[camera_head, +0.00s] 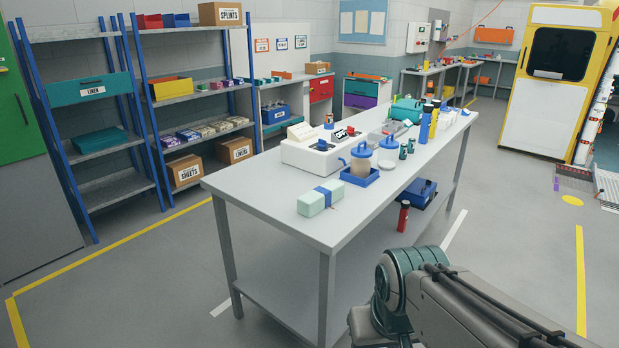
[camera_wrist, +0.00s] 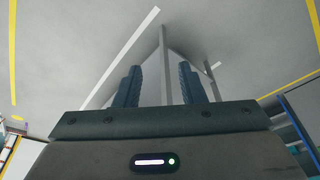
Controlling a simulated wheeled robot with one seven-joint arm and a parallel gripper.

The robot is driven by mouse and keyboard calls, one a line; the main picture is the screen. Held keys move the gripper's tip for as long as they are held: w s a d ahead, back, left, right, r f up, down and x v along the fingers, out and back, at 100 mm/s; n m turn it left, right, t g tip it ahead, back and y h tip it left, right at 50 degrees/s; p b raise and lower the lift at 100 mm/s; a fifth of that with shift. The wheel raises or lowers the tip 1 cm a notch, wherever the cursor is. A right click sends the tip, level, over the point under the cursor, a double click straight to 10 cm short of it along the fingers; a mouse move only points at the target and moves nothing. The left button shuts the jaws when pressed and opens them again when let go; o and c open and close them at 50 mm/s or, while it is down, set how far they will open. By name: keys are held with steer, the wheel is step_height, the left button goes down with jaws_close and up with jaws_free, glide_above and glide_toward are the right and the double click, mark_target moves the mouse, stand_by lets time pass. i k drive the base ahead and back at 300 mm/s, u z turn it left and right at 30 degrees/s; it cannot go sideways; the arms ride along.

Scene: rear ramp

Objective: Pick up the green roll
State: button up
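A teal-green rounded item (camera_head: 406,109), which may be the green roll, lies toward the far end of the long grey table (camera_head: 262,205). Its shape is partly hidden by bottles and other items in front. A pale green block-like pack (camera_head: 320,198) with a blue band lies at the table's near end. My gripper (camera_wrist: 160,70) shows in the wrist view with its two dark fingers apart and nothing between them. It points toward floor and what look like table legs. No green roll shows in the wrist view. In the head view my arm is at lower right and its gripper is not visible.
A red bottle (camera_head: 403,215) and a blue case (camera_head: 418,193) are on the lower shelf. Shelving stands at left. Floor to the table's right is mostly clear.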

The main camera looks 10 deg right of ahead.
mark_target(310, 204)
steer(key=i, duration=1.6)
